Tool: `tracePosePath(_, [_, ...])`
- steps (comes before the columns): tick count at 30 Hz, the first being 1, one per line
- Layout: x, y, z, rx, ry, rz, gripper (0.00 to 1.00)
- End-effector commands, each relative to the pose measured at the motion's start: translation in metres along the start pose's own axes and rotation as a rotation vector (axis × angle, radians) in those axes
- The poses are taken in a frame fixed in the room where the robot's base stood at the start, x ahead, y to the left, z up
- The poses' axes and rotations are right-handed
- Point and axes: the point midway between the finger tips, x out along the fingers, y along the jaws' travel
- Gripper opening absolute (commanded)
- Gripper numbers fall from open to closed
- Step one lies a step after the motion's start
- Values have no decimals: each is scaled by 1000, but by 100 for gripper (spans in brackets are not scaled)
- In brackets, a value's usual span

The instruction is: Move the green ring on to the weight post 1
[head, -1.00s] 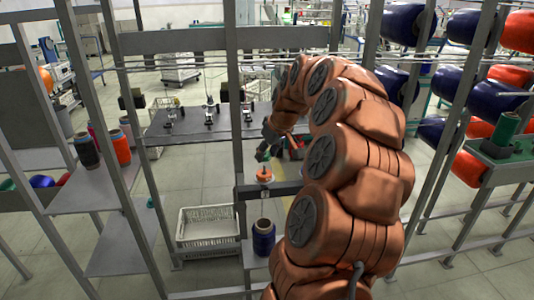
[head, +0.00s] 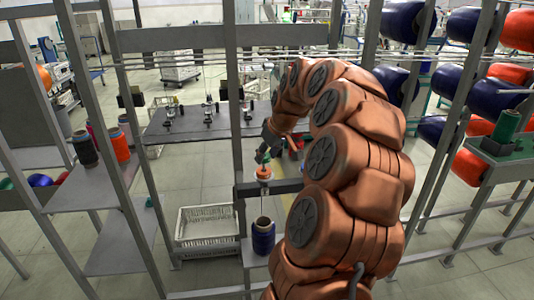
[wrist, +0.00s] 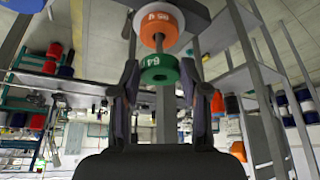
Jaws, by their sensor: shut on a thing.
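The green ring (wrist: 160,69), with white marks on its side, is held between the two fingers of my gripper (wrist: 160,64) in the wrist view. In the head view the green ring (head: 262,156) is small at the end of my arm. An orange ring (wrist: 158,27) sits on the same post against a pale disc (wrist: 186,14). In the head view the orange ring (head: 263,173) is just below the green one, with a small gap.
A dark bar (head: 283,187) lies beside the orange ring. A blue spool (head: 263,236) stands below, with a white crate (head: 208,228) to its left. Metal frame uprights (head: 236,110) are close to my arm. A grey table (head: 190,127) is behind.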

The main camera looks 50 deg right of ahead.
Motion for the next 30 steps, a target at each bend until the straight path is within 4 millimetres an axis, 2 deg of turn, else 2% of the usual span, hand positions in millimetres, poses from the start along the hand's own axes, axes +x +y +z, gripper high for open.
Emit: tracePosePath(30, [34, 0, 16, 0, 0, 1, 0])
